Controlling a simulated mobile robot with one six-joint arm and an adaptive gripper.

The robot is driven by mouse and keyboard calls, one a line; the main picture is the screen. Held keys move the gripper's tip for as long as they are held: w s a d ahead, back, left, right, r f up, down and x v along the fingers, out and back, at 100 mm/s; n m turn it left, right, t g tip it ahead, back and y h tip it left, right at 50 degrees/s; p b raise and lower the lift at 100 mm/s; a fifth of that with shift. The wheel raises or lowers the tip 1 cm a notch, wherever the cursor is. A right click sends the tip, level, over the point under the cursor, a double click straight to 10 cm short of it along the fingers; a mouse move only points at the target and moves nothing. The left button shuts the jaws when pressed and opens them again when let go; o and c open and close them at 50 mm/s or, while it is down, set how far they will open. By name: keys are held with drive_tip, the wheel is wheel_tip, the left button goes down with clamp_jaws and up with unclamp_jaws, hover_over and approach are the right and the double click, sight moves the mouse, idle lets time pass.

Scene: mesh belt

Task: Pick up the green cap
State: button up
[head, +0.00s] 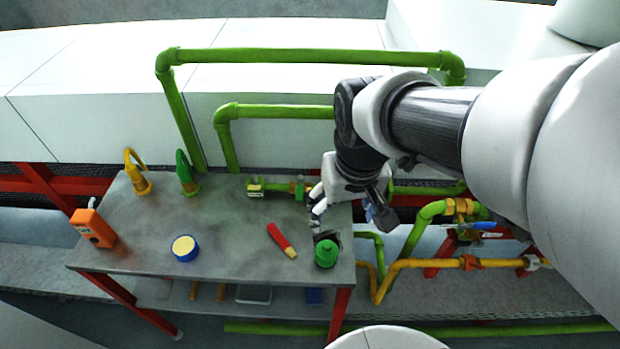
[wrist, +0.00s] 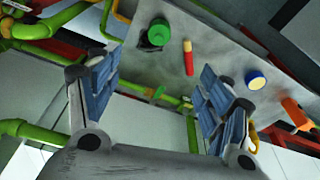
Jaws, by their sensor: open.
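The green cap (head: 326,254) looks like a short round green piece with a narrower top. It sits near the front right corner of the grey table in the head view. In the wrist view the green cap (wrist: 158,33) lies beyond my fingertips, near the top centre. My gripper (head: 347,214) is open and empty, above the table's right side and apart from the cap. In the wrist view my gripper (wrist: 160,78) shows two widely spread blue-padded fingers, with nothing between them touching either pad.
A red-handled tool (head: 281,240) lies left of the cap. Green pipes (head: 310,56) run behind; yellow pipes (head: 415,264) run right of the table.

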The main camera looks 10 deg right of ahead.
drive_tip(key=g, duration=0.2)
approach(327, 244)
drive_tip(key=f+b, duration=0.1)
drive_tip(key=f, duration=0.1)
drive_tip(key=f+b, duration=0.2)
drive_tip(key=f, duration=0.1)
drive_tip(key=f+b, duration=0.1)
drive_tip(key=f, duration=0.1)
drive_tip(key=shift+s+f+b, duration=0.25)
drive_tip(key=shift+f+b, duration=0.05)
drive_tip(key=shift+w+f+b, duration=0.15)
drive_tip(key=shift+f+b, duration=0.5)
drive_tip(key=shift+f, duration=0.7)
drive_tip(key=shift+w+f+b, duration=0.1)
drive_tip(key=shift+f+b, duration=0.55)
drive_tip(key=shift+f, duration=0.65)
drive_tip(key=shift+c, duration=0.3)
drive_tip(key=c, duration=1.1)
drive_tip(key=shift+r, duration=0.2)
